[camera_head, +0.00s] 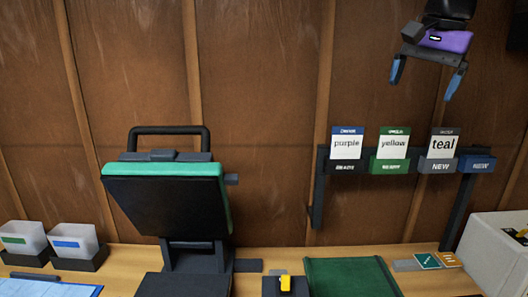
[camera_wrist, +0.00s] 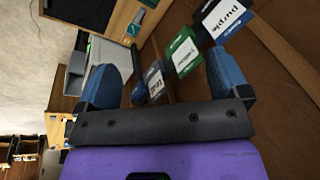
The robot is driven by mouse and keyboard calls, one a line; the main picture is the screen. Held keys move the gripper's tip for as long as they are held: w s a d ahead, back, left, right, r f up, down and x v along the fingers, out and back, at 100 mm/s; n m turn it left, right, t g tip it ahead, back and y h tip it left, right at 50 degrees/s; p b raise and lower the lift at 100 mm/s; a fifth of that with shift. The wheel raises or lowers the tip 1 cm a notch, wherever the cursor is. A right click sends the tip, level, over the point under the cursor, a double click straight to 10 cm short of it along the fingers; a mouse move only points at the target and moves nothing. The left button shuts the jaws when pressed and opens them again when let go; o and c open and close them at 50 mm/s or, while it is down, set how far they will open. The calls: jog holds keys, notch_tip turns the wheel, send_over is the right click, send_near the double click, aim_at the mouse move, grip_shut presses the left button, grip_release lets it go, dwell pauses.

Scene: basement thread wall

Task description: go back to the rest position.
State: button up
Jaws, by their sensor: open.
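My gripper (camera_head: 426,78) is at the upper right in the head view, raised above the card rack and in front of the wooden wall. Its two blue-tipped fingers point down, are spread apart and have nothing between them. In the wrist view the open fingers (camera_wrist: 170,88) show against the wall, with the rack and its cards beyond them, tilted. No object is in contact with the gripper.
A rack (camera_head: 319,190) holds cards reading purple (camera_head: 346,144), yellow (camera_head: 393,145) and teal (camera_head: 442,145). A black-and-green press-like device (camera_head: 165,205), two bins (camera_head: 72,242), a green mat (camera_head: 350,277) and a pale box (camera_head: 497,250) stand on the bench.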

jog(key=s+f+n+t, duration=0.1)
jog(key=s+f+n, duration=0.3)
jog(key=s+f, duration=0.3)
jog(key=s+d+f+n+t, duration=0.1)
jog(key=s+f+n, duration=0.4)
jog(key=s, duration=0.8)
notch_tip(320, 180, down, 3)
jog(key=shift+r+h, duration=0.1)
jog(key=shift+h, duration=0.2)
jog(key=shift+s+d, duration=0.1)
